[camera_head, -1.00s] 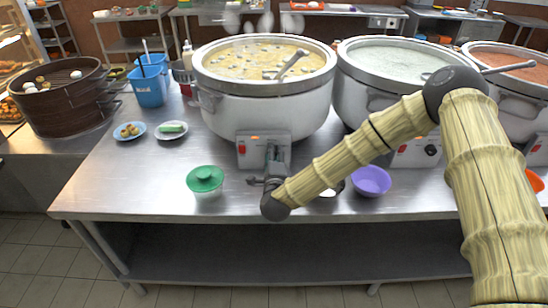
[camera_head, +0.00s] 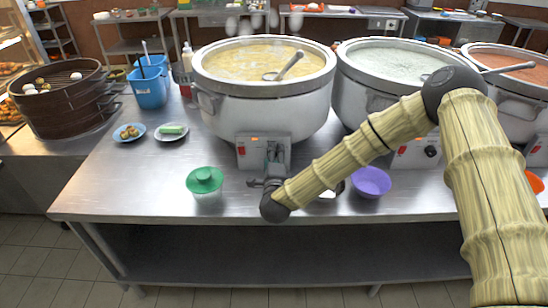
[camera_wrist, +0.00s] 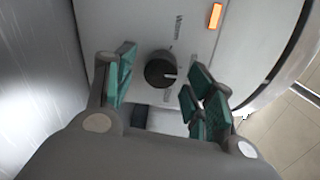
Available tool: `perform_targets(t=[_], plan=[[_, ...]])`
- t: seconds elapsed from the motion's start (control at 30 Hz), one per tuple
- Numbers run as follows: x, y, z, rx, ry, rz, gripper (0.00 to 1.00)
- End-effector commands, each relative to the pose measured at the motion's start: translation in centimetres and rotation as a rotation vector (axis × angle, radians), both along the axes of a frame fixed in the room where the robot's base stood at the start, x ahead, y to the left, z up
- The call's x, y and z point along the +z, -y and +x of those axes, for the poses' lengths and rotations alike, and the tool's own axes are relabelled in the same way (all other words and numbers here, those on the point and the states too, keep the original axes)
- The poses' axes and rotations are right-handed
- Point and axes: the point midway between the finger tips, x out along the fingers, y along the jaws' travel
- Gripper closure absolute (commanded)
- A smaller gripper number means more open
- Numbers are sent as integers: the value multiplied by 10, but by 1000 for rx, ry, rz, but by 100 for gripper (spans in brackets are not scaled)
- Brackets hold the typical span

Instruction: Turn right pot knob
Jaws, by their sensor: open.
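Three big white stockpots stand in a row: the left pot (camera_head: 262,100), the middle pot (camera_head: 350,95) and the right pot (camera_head: 515,107), partly behind my arm. My gripper (camera_head: 274,158) is at the left pot's control panel (camera_head: 249,152), hiding its knob in the head view. In the wrist view a black round knob (camera_wrist: 160,69) with a pale pointer mark sits between the teal fingers of my gripper (camera_wrist: 160,88). The fingers are open, with a visible gap on both sides of the knob.
Two small plates, blue containers (camera_head: 150,88) and a dark steamer (camera_head: 62,100) are at left. The table's front-left is clear.

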Motion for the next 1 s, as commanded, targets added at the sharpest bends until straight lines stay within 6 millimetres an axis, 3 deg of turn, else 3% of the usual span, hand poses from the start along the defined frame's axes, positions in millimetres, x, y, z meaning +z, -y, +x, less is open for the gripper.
perform_targets(t=[0.27, 0.7, 1.0], plan=[[1, 0, -24, 1, -2, 0, 46], [4, 2, -99, 0, -2, 0, 46], [5, 3, -119, 0, -1, 0, 46]])
